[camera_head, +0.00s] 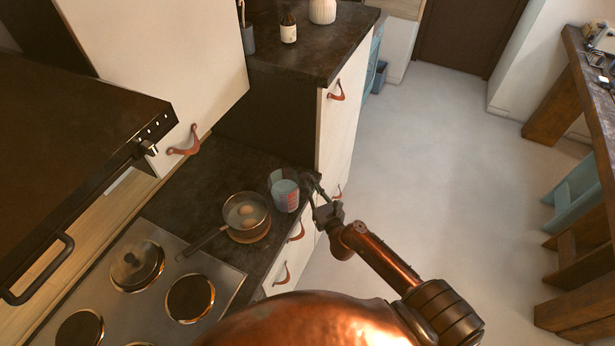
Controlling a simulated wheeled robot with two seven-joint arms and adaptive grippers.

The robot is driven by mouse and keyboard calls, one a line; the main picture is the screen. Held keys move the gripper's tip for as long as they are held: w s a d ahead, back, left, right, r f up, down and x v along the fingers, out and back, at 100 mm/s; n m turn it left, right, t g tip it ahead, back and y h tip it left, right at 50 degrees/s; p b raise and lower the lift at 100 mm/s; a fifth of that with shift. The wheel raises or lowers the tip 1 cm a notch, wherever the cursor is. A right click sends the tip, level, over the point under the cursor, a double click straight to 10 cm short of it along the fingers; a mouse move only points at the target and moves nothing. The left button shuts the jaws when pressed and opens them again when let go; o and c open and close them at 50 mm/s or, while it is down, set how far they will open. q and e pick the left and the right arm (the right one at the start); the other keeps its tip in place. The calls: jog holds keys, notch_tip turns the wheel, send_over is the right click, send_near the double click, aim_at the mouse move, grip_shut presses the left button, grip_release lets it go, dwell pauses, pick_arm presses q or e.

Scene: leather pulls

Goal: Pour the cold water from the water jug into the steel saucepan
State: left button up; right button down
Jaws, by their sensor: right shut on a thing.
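The steel saucepan (257,206) stands on a round wooden board (250,237) on the dark counter, its handle pointing to the lower left. Two brownish eggs (247,211) lie inside it. The clear water jug (284,191), with a pale blue content and red marking, is just right of the saucepan, near the counter's front edge. It looks close to upright; I cannot tell if it touches the counter. My right gripper (313,187) comes in from the right and is shut on the jug's right side, where its fingertips are partly hidden. My left gripper is not in view.
A white cabinet (165,60) overhangs the counter at the left. A higher worktop (310,45) stands behind. The floor at the right is clear.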

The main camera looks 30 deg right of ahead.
aim_at(300, 179)
jog(key=shift+w+a+r+n, duration=0.15)
jog(key=shift+r+n, duration=0.15)
jog(key=shift+r, duration=0.15)
jog(key=shift+a+r+n+p, duration=0.15)
jog(key=shift+r+n+p, duration=0.2)
jog(key=shift+n, duration=0.05)
jog(key=a+r+n+p, duration=0.1)
jog(key=n, duration=0.1)
jog(key=a+r+n+p, duration=0.1)
jog(key=r+n, duration=0.1)
jog(key=a+r+n+p, duration=0.1)
jog(key=r, duration=0.1)
jog(key=shift+w+a+n, duration=0.25)
jog(key=shift+a+n, duration=0.15)
jog(key=shift+d+f, duration=0.1)
jog(key=shift+f, duration=0.25)
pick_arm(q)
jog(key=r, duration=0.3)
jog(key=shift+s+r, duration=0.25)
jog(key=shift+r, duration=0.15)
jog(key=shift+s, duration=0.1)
